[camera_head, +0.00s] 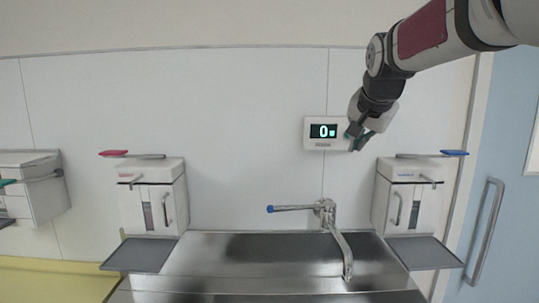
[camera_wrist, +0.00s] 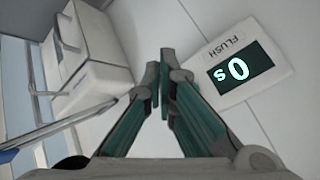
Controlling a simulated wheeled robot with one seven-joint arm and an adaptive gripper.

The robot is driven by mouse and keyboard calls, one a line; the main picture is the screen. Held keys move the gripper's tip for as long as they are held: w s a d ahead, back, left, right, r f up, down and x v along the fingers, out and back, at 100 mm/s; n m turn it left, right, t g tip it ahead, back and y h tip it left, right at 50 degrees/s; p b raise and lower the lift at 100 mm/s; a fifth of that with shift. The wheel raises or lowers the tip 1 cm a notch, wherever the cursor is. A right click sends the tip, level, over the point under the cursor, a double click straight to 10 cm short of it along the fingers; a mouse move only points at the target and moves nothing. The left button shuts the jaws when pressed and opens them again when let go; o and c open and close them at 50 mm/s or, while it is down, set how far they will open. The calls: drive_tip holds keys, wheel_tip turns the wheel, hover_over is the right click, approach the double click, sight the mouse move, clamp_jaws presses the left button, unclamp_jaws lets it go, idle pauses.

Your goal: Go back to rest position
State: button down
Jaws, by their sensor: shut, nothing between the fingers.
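My gripper (camera_head: 358,138) is at the upper right in the head view, in front of the wall and at the right edge of the flush timer panel (camera_head: 322,131). The panel is white with a dark screen and reads 0. In the wrist view my gripper (camera_wrist: 158,85) is shut and empty, its green-padded fingers together at the tips. The flush panel (camera_wrist: 238,70) shows there to the right of the fingers. I cannot tell whether the fingers touch it. My arm reaches in from the upper right corner.
A steel sink (camera_head: 270,250) with a blue-handled tap (camera_head: 325,215) lies below. Wall dispensers stand on either side, one with a red lever (camera_head: 113,153) and one with a blue lever (camera_head: 454,153). A blue door (camera_head: 505,190) is at right. The wall left of the panel is clear.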

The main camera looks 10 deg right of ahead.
drive_tip(key=s+a+f+n+g+y, duration=0.1)
drive_tip(key=s+a+f+n, duration=0.2)
drive_tip(key=s, duration=0.7)
drive_tip(key=s+a+f+n+g, duration=0.1)
drive_tip(key=s+a+f+n, duration=0.3)
drive_tip(key=s, duration=0.7)
drive_tip(key=s+a+f+n+g+y, duration=0.1)
drive_tip(key=s+a+f+n, duration=0.2)
drive_tip(key=s+a+f, duration=0.4)
drive_tip(key=s+f, duration=0.2)
drive_tip(key=s, duration=0.1)
drive_tip(key=shift+s+a+n+y, duration=0.2)
drive_tip(key=shift+n+y, duration=0.1)
drive_tip(key=shift+n, duration=0.1)
drive_tip(key=shift+w, duration=0.1)
